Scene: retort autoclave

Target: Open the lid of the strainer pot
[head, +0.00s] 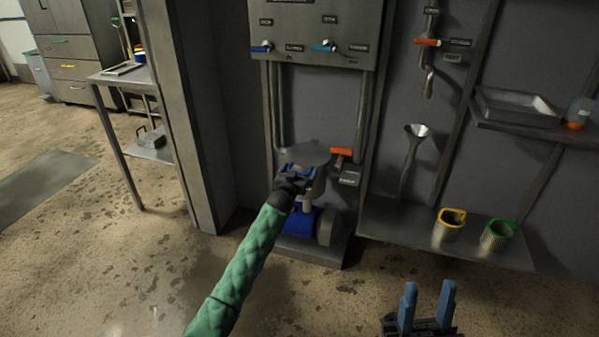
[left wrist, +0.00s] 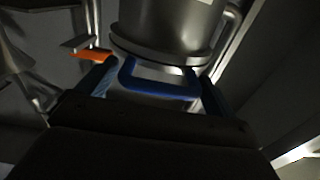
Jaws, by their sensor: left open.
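The strainer pot stands low against the wall panel in the head view, with its grey round lid (head: 312,153) on top. In the left wrist view the grey pot body (left wrist: 170,20) is at the top, with a wider rim below it and a blue handle (left wrist: 160,88) sticking out. My left gripper (head: 295,174) is at the pot's front. It is open, its blue fingers (left wrist: 155,88) on either side of the blue handle; I cannot tell whether they touch it. My right gripper (head: 427,302) is open and empty, low in the head view, away from the pot.
An orange valve handle (head: 341,151) sits just right of the pot; it also shows in the left wrist view (left wrist: 92,56). A blue pump (head: 297,222) is below. A low shelf (head: 385,232) at right holds yellow-rimmed and green-rimmed baskets. The floor at left is open.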

